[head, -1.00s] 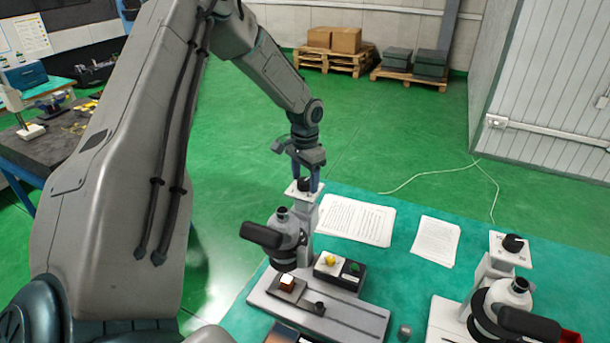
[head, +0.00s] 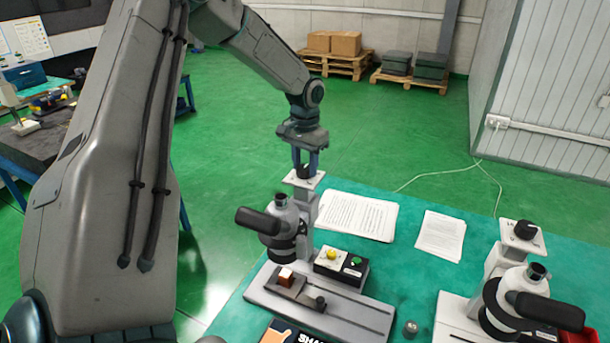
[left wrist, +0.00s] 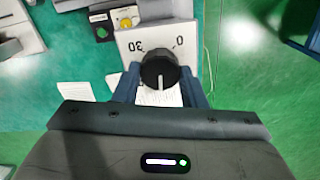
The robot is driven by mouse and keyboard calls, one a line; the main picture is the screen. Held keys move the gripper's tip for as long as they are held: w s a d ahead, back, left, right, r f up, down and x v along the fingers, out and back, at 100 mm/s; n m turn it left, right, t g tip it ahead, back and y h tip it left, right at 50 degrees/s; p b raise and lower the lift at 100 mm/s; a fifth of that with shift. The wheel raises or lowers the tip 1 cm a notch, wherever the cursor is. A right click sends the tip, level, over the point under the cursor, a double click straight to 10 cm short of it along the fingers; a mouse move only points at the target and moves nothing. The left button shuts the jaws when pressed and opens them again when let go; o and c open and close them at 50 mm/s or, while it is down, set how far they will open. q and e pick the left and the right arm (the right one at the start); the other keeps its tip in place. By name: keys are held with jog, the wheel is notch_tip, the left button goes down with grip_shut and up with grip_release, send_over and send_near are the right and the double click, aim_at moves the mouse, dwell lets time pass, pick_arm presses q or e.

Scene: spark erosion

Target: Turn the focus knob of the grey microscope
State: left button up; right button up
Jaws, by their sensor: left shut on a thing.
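The microscope on the left (head: 306,212) is light grey with a black eyepiece and stands on a long grey base. Its black focus knob (left wrist: 160,72) sits on a white plate on top of the column. In the left wrist view the plate (left wrist: 188,32) shows "30" and "0", and the knob's white line points toward the gripper. My left gripper (head: 305,163) comes down from above and is shut on the knob, one blue finger on each side. The fingers partly hide the knob in the head view. My right gripper is not in view.
A similar, whiter microscope (head: 515,290) with its own black knob (head: 526,230) stands at the right. A box with yellow and green buttons (head: 341,264) is beside the left microscope. Paper sheets (head: 357,216) lie on the green table behind. A small grey cylinder (head: 411,328) stands between the microscopes.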

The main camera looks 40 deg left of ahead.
aim_at(305, 167)
pick_arm(q)
jog(key=shift+n, duration=0.3)
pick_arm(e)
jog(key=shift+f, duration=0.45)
pick_arm(q)
jog(key=o, duration=1)
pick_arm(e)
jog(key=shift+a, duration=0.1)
pick_arm(q)
jog(key=shift+w+r+b, duration=0.1)
jog(key=shift+r+b, duration=0.3)
jog(key=shift+r, duration=0.2)
notch_tip(305, 167, up, 10)
jog(key=shift+f+b, duration=0.15)
jog(key=shift+b, duration=1.05)
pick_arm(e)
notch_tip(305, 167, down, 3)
